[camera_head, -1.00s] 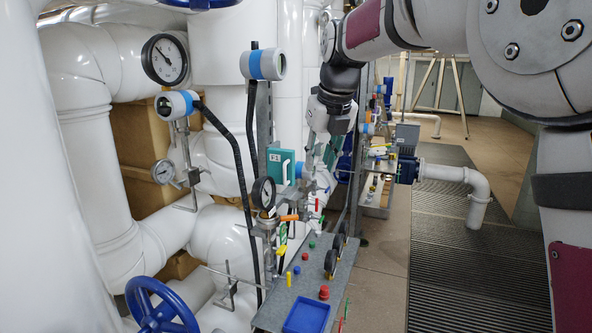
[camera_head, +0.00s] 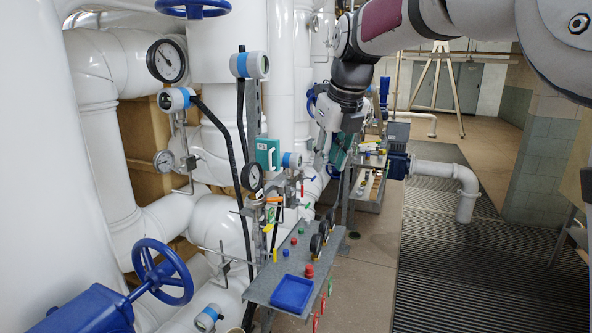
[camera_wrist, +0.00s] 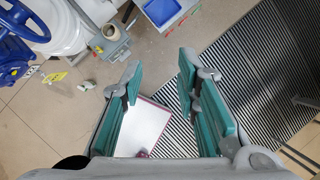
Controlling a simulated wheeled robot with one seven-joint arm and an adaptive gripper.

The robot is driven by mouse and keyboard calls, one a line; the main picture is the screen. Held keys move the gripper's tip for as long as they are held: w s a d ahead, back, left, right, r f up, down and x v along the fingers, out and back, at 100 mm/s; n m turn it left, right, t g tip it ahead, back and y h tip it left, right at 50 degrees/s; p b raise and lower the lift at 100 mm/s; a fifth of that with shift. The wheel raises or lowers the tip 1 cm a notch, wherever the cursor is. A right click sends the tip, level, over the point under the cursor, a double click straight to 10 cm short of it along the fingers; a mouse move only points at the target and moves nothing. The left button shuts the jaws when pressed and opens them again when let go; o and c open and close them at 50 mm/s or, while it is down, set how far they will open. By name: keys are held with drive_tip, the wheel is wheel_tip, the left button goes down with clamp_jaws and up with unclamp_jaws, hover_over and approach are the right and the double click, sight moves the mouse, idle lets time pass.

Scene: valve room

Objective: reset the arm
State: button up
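My gripper shows in the wrist view (camera_wrist: 160,75) with its two teal-padded fingers spread wide apart and nothing between them. Below it in that view are tiled floor and dark floor grating. In the head view my arm reaches in from the upper right, and its wrist hangs down near the white pipes. The gripper (camera_head: 340,150) is small and partly hidden there, beyond the near end of the grey shelf.
A grey shelf (camera_head: 270,268) carries a blue tray (camera_head: 292,293), red buttons and dark gauges. A blue handwheel (camera_head: 163,272) and white pipes (camera_head: 110,150) fill the left. The grating (camera_head: 440,260) at right is open floor. A white panel (camera_wrist: 143,128) lies below in the wrist view.

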drive_tip(key=s+d+f+n+b, duration=0.1)
drive_tip(key=s+d+n, duration=0.3)
drive_tip(key=s+n, duration=0.4)
drive_tip(key=s+d+n, duration=0.5)
drive_tip(key=s+n, duration=0.2)
drive_tip(key=s, duration=0.1)
drive_tip(key=s+d+f+n, duration=0.1)
drive_tip(key=s+f+n, duration=0.3)
drive_tip(key=s+n, duration=0.3)
drive_tip(key=s+d+f+n+t+h+b, duration=0.1)
drive_tip(key=s+d+f+n, duration=0.1)
drive_tip(key=s+f+n, duration=0.3)
drive_tip(key=s+n, duration=0.2)
drive_tip(key=n, duration=0.1)
drive_tip(key=shift+s+f, duration=0.2)
drive_tip(key=shift+s, duration=0.05)
